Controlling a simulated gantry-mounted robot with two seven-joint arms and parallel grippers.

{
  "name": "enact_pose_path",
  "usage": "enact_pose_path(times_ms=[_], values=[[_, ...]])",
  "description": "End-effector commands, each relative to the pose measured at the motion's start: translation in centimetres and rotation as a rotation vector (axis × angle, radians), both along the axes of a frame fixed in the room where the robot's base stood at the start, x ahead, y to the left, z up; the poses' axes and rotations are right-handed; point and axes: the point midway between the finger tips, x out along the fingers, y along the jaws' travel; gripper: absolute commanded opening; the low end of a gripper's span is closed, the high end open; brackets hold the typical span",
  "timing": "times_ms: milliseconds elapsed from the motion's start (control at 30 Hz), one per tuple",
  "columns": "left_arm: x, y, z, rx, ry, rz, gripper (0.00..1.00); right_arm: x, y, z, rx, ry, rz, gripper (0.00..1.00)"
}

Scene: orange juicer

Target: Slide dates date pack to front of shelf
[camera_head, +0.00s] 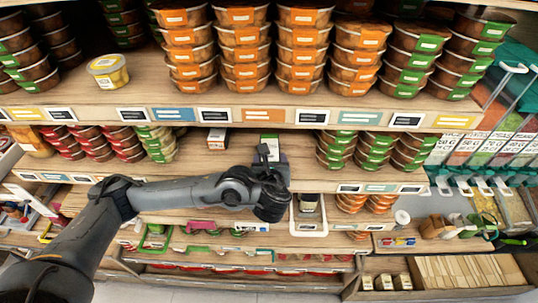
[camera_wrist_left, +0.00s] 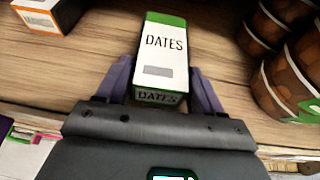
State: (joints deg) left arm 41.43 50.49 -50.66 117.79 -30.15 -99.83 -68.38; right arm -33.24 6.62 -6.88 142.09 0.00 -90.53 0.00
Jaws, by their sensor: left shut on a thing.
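The dates pack (camera_wrist_left: 166,48) is a white and green box with "DATES" printed on it. It stands on the wooden shelf (camera_wrist_left: 88,72). In the head view the pack (camera_head: 270,142) shows only in part, behind my left gripper (camera_head: 268,156). In the left wrist view the two purple fingers of my left gripper (camera_wrist_left: 162,88) are on either side of the pack, shut on it near its front end. My right gripper is not in view.
A white and orange box (camera_wrist_left: 45,14) stands to the left on the same shelf; it also shows in the head view (camera_head: 217,138). Stacked brown tubs with green labels (camera_wrist_left: 290,60) stand close on the right. The shelf's front edge carries price tags (camera_head: 365,188).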

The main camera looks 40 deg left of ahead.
Motion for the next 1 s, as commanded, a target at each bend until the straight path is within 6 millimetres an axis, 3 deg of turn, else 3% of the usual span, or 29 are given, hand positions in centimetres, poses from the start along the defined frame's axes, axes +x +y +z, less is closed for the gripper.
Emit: enact_pose_path(times_ms=[700, 733, 900, 1000], values=[[-0.71, -0.83, -0.06, -0.001, 0.0, -0.004, 0.35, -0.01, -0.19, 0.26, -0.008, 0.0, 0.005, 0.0], [-0.7, -0.82, -0.06, -0.001, 0.001, -0.003, 0.71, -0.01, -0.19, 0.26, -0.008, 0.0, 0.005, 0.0], [-0.7, -0.81, -0.05, -0.001, 0.001, -0.003, 0.97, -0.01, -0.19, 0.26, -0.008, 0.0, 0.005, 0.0], [-0.7, -0.81, -0.04, -0.001, 0.001, -0.003, 0.97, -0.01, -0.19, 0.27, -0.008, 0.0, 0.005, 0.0]])
